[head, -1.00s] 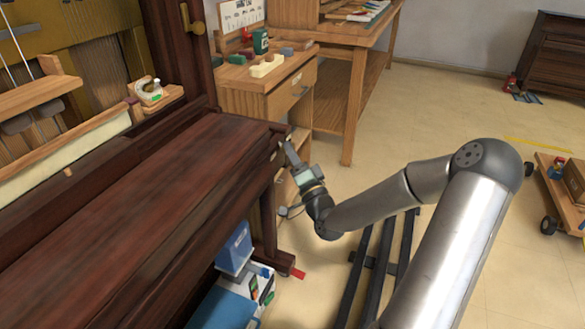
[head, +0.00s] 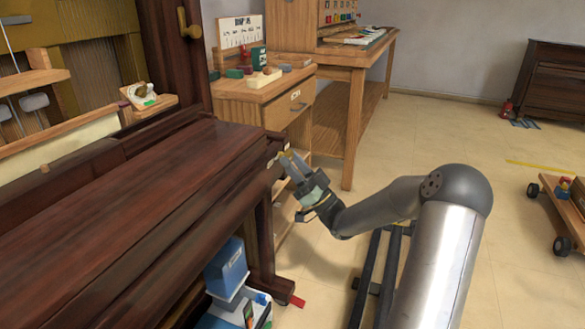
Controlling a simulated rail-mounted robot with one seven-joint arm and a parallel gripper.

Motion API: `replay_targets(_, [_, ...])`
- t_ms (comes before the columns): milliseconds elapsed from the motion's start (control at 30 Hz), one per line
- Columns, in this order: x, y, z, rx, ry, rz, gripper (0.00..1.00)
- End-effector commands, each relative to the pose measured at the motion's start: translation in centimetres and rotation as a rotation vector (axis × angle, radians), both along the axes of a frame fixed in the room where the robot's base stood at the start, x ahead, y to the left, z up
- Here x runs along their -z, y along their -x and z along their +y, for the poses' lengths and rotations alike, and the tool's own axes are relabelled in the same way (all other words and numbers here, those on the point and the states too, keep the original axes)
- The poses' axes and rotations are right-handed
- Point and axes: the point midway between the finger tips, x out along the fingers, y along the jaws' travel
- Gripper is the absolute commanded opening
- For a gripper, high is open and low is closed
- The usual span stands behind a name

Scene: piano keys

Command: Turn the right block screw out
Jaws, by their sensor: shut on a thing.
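The dark red-brown piano (head: 150,200) fills the left half of the head view, and its right end block is at the far end of the long front. My gripper (head: 282,160) is at this right end, with its fingers pointing up and left at the end of the case. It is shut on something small. I cannot make out what that is, because the fingers cover it. The right block screw cannot be made out at this size.
A wooden cabinet (head: 290,110) with small items on top stands behind the piano's right end. A workbench (head: 360,70) stands further back. Blue and white boxes (head: 227,268) lie under the piano. A wheeled dolly (head: 565,215) is at the right.

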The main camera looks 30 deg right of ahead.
Motion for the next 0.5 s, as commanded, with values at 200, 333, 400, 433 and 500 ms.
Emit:
replay_targets(200, [-0.03,-0.12,0.0,-0.002,0.06,-0.053,0.12])
replay_targets(333, [-0.05,-0.14,-0.06,-0.001,0.077,-0.068,0.12])
replay_targets(400, [-0.06,-0.13,-0.08,0.0,0.082,-0.072,0.12])
replay_targets(433, [-0.06,-0.14,-0.08,0.0,0.083,-0.073,0.12])
replay_targets(500, [-0.07,-0.14,-0.09,0.0,0.085,-0.075,0.12])
